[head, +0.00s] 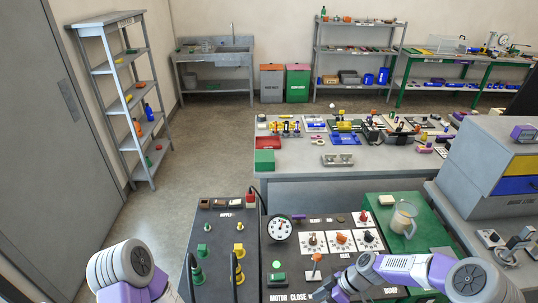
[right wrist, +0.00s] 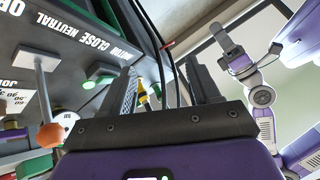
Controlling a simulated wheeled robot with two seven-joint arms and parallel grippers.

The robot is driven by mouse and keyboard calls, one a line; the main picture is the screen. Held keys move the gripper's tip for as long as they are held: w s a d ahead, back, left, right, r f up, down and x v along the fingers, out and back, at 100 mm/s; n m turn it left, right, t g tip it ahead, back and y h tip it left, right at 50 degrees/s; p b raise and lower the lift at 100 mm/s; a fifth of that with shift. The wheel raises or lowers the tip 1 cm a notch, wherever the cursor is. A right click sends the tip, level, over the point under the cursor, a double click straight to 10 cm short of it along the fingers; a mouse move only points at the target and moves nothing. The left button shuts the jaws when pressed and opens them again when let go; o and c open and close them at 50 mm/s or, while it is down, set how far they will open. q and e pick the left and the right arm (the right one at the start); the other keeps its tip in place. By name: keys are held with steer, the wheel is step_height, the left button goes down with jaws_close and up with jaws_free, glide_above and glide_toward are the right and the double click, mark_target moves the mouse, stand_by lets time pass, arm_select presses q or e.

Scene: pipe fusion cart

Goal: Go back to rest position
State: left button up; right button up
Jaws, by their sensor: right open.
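My right gripper (right wrist: 166,78) is open in the right wrist view, with its two dark fingers apart and nothing between them. In the head view my right arm reaches in from the lower right, low over the front of the cart panel (head: 300,222). My left arm shows at the bottom left of the head view, with its gripper out of that frame. The left gripper (right wrist: 226,38) shows small at the upper right of the right wrist view, apart from the panel; its jaws are too small to read.
A lever with an orange knob (right wrist: 50,135) stands close left of my right gripper. The panel also carries a gauge (head: 279,228) and switches. A clear jug (head: 403,217) stands on the green surface. A grey workbench (head: 330,160) lies beyond; the floor at left is clear.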

steer(key=s+a+f+m+t+h+b, duration=0.1)
steer(key=s+a+f+m+h+b, duration=0.1)
steer(key=s+f+m, duration=0.5)
steer(key=s+a+f+m+h+b, duration=0.1)
steer(key=s+a+f+m+b, duration=0.2)
steer(key=f, duration=1)
steer(key=s+m+b, duration=0.2)
steer(key=s+m, duration=0.2)
steer(key=m, duration=0.2)
steer(key=shift+a+t+h+b, duration=0.25)
steer(key=shift+t+h+b, duration=0.05)
steer(key=shift+t+h, duration=0.1)
steer(key=shift+c, duration=0.2)
